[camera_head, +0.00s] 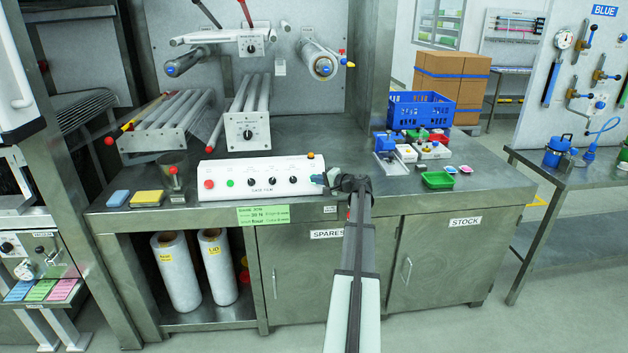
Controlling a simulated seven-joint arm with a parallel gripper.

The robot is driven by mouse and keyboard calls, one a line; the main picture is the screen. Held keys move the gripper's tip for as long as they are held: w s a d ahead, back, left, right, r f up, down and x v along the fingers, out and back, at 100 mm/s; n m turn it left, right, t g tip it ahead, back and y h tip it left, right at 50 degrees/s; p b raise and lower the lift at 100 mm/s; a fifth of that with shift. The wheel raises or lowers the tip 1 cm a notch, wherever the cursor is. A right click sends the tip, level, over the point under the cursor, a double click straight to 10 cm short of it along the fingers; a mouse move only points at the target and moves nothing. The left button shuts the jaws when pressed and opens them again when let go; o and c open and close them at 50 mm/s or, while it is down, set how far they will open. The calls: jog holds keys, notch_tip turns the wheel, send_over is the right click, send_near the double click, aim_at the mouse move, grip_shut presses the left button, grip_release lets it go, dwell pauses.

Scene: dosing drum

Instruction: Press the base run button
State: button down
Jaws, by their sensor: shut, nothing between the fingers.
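A long white control box (262,173) stands on the steel bench near its front edge. Its sloped face has a red button (208,184) at the left, a green button (230,183) beside it, then several black knobs. Small print below the knobs is too blurred to read with certainty; I cannot read which button is base run. My gripper (319,180) is shut and empty at the right end of the box, well to the right of the green button. I cannot tell whether it touches the box. My wrist and arm hide the bench edge behind them.
A blue crate (420,110) and a green tray (438,180) are at the right. Metal roller units (248,130) stand behind the box.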

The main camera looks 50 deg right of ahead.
jog(key=shift+s+a, duration=0.1)
jog(key=shift+s+a+r, duration=0.4)
jog(key=shift+r, duration=0.05)
dwell(0.4)
jog(key=s+a+r, duration=0.2)
jog(key=a+r, duration=0.1)
jog(key=shift+s, duration=0.4)
dwell(0.8)
